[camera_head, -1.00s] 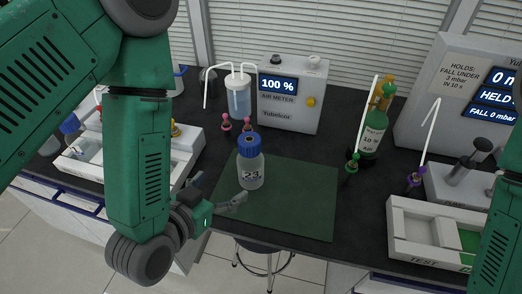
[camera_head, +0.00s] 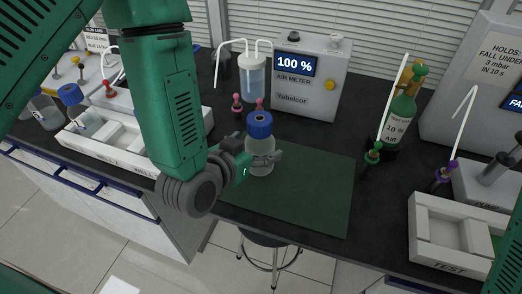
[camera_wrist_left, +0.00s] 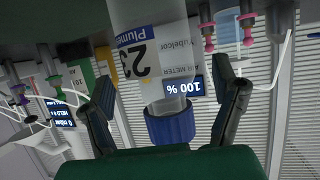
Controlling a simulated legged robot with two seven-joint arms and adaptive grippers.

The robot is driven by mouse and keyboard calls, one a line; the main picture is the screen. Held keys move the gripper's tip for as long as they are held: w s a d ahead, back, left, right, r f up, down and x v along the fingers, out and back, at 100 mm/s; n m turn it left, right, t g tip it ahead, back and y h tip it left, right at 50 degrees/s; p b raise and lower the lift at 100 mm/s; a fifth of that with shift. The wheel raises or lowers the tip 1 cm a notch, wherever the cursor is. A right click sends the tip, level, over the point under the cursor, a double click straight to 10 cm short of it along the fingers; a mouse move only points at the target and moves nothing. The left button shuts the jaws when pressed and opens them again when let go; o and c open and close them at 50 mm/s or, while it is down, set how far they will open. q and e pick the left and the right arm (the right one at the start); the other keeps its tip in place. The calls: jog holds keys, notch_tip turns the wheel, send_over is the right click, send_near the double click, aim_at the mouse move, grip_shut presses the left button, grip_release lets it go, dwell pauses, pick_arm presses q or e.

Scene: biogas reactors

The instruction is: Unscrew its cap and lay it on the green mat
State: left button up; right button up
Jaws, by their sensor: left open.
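A clear bottle (camera_head: 260,156) labelled 23 stands upright at the back left part of the green mat (camera_head: 315,196). Its blue cap (camera_head: 260,124) is on its neck. My left gripper (camera_head: 257,157) is open at the bottle's body, below the cap, with a finger showing on either side. In the left wrist view, which is upside down, the bottle (camera_wrist_left: 150,50) and cap (camera_wrist_left: 170,124) lie between the two spread fingers (camera_wrist_left: 165,95); I cannot tell whether they touch the glass. My right gripper is out of view.
The air meter (camera_head: 310,80) and a tubed jar (camera_head: 252,78) stand behind the bottle. A green gas bottle (camera_head: 399,112) stands to the right, near a white tray (camera_head: 426,252). Another white tray (camera_head: 92,146) is at left. The mat's right part is clear.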

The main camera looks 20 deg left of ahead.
pick_arm(q)
jog(key=x, duration=0.5)
jog(key=shift+r, duration=0.1)
jog(key=c, duration=1.2)
jog(key=shift+d, duration=0.1)
jog(key=shift+c, duration=1)
